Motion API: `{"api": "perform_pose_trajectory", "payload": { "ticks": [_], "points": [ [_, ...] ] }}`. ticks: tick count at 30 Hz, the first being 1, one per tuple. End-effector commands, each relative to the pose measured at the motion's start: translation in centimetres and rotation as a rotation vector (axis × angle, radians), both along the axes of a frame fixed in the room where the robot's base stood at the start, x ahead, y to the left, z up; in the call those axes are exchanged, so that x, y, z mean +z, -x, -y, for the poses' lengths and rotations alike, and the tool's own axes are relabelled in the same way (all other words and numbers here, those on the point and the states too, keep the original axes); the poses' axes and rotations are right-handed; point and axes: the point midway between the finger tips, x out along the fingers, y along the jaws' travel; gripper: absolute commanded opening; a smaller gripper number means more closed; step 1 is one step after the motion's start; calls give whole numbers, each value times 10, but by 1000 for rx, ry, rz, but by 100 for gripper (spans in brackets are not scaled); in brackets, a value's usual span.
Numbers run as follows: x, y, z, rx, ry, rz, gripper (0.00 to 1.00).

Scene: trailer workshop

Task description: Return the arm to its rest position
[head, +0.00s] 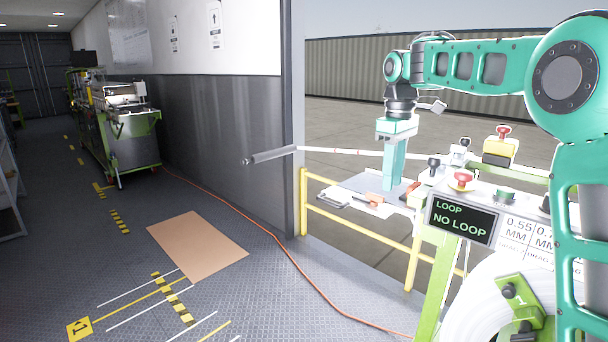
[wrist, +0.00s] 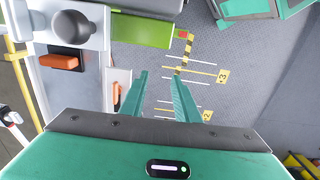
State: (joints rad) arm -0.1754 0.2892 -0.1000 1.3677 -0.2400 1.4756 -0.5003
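My green arm reaches in from the right edge of the head view, bent at the elbow and stretched out to the left. My gripper (head: 391,188) hangs down from its end, pointing at the floor, above or beside a small grey shelf with an orange-handled item (head: 373,198). In the head view the fingers overlap, so their gap is hidden. In the wrist view my gripper (wrist: 160,75) has its two green fingers apart, with only floor between them. I cannot tell whether the fingertips touch the shelf.
A machine with a "NO LOOP" display (head: 462,220) and red and green knobs stands close on the right. A yellow rail (head: 335,182) edges the opening. An orange cable (head: 318,287) crosses the floor near a tan mat (head: 197,246).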

Motion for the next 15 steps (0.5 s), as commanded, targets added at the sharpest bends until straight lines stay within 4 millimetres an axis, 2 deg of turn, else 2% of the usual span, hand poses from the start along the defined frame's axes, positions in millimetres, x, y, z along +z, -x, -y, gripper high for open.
{"api": "perform_pose_trajectory", "payload": {
  "ticks": [8, 15],
  "points": [
    [-17, 30, -12, -20, -35, 14, 29],
    [-35, 71, -29, -50, -55, 32, 29]
  ]
}}
